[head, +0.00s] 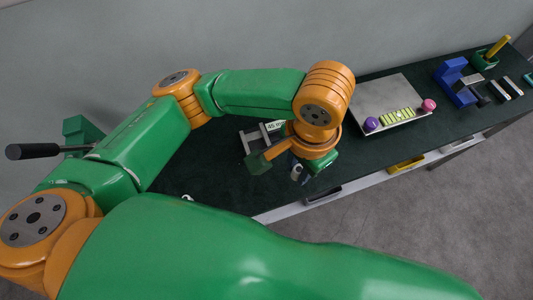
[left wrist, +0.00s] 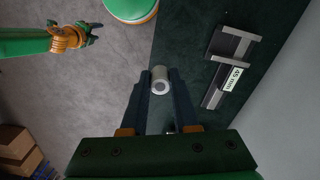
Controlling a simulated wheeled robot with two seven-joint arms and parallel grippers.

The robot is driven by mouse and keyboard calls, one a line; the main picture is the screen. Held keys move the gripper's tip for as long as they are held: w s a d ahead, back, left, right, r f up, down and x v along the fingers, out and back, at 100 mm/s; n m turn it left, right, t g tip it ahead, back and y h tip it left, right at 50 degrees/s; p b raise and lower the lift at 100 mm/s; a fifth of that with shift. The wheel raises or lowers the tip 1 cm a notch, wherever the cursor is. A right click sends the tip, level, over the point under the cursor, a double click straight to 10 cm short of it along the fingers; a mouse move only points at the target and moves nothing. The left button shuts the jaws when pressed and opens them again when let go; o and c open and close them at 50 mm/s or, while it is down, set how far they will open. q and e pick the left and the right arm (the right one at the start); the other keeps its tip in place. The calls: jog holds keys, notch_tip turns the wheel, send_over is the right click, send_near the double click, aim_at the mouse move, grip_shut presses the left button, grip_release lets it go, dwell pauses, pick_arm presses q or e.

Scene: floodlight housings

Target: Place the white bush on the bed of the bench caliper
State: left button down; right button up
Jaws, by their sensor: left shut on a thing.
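The white bush (left wrist: 160,80) is a short pale cylinder with a dark bore, between the fingertips of my left gripper (left wrist: 161,86). That gripper is shut on it. In the head view my left gripper (head: 297,170) is over the front part of the bench, and the bush is hard to make out there. The bench caliper (left wrist: 228,68), grey with a "45 mm" label, lies on the dark green top, right of the bush in the wrist view and apart from it. In the head view my wrist partly hides the caliper (head: 253,138). My right gripper (left wrist: 93,33) shows small with its fingers apart, over the floor.
A grey plate (head: 392,98) holds a purple knob, a pink knob and a yellow-green strip. Further right are a blue bracket (head: 455,82) and a green holder (head: 484,61). A grey wall stands behind the bench. Brown boxes (left wrist: 17,150) are on the floor.

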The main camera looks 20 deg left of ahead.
pick_arm(q)
jog(key=w+a+f, duration=0.4)
jog(key=w+a, duration=0.2)
send_over(260, 147)
jog(key=s, duration=0.2)
notch_tip(260, 147, down, 6)
jog(key=shift+d+r+b, duration=0.15)
jog(key=shift+b, duration=0.25)
notch_tip(260, 147, down, 3)
jog(key=shift+w+f, duration=0.1)
jog(key=shift+w, duration=0.05)
jog(key=c, duration=0.7)
grip_release()
jog(key=shift+f, duration=0.1)
notch_tip(260, 147, up, 12)
jog(key=shift+r+p, duration=0.2)
jog(key=shift+p, duration=0.1)
